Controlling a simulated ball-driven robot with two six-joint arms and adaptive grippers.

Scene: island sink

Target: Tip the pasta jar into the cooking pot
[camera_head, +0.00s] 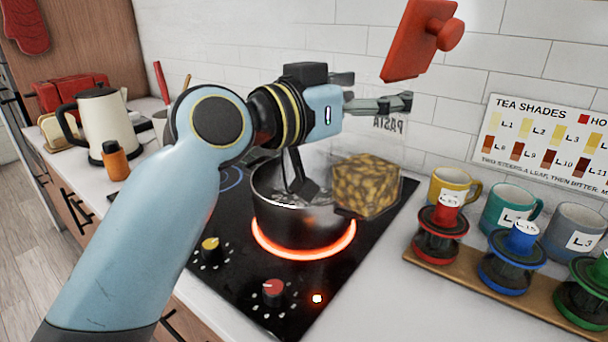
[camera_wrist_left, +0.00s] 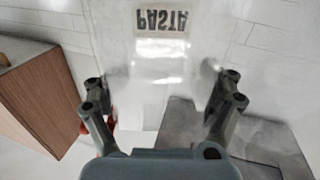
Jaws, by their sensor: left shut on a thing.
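The clear pasta jar (camera_head: 388,124) has a mirrored PASTA label and a mass of yellow-brown pasta (camera_head: 368,185) low inside it. A red lid (camera_head: 420,42) with a round knob is at its top. The jar leans slightly, its top to the right. My left gripper (camera_head: 375,92) is shut on it. In the left wrist view the glass and label (camera_wrist_left: 162,20) are between the fingers (camera_wrist_left: 163,105). The grey cooking pot (camera_head: 300,218) stands on a glowing burner, below and left of the jar. The pasta partly hides its right side. My right gripper is out of view.
Several mugs stand at the right behind a wooden rack (camera_head: 500,290) of coloured-topped holders. A tiled wall with a tea chart (camera_head: 550,140) closes the back.

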